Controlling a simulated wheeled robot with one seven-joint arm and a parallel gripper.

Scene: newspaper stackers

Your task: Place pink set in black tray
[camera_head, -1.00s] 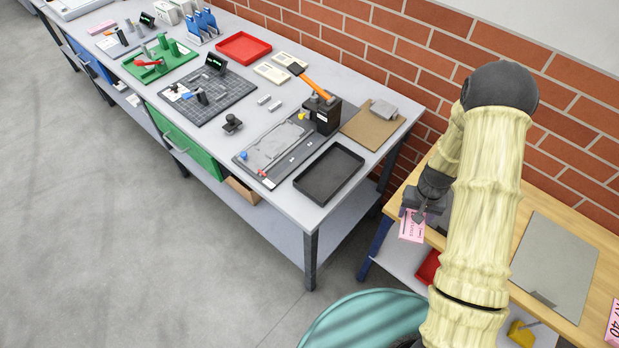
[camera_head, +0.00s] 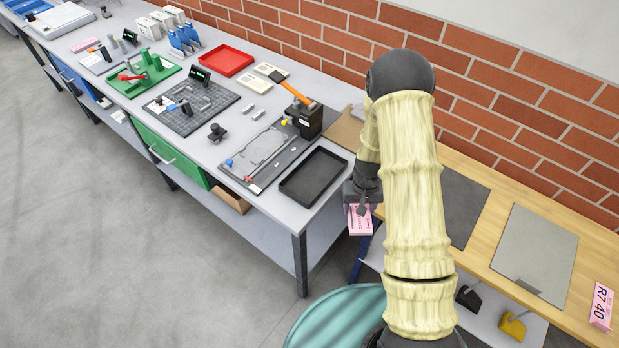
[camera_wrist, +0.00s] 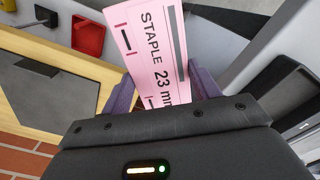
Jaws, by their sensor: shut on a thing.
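My gripper (camera_head: 359,203) is shut on a pink set (camera_head: 360,221), a small pink box or pack. In the wrist view the pink set (camera_wrist: 150,42) reads "STAPLE 23 mm" and sits between my two fingers (camera_wrist: 160,92). It is held in the air by the right end of the grey workbench. The black tray (camera_head: 313,176) lies empty on the bench's near right corner, left of my gripper. In the wrist view a dark tray-like edge (camera_wrist: 270,95) shows at the right.
A grey fixture with a black stapler-like block (camera_head: 309,120) stands beside the tray. A red tray (camera_head: 226,60) lies further back. Another pink pack (camera_head: 601,306), marked "R7 40", is on the wooden table (camera_head: 480,240). A teal round surface (camera_head: 335,315) is in the foreground.

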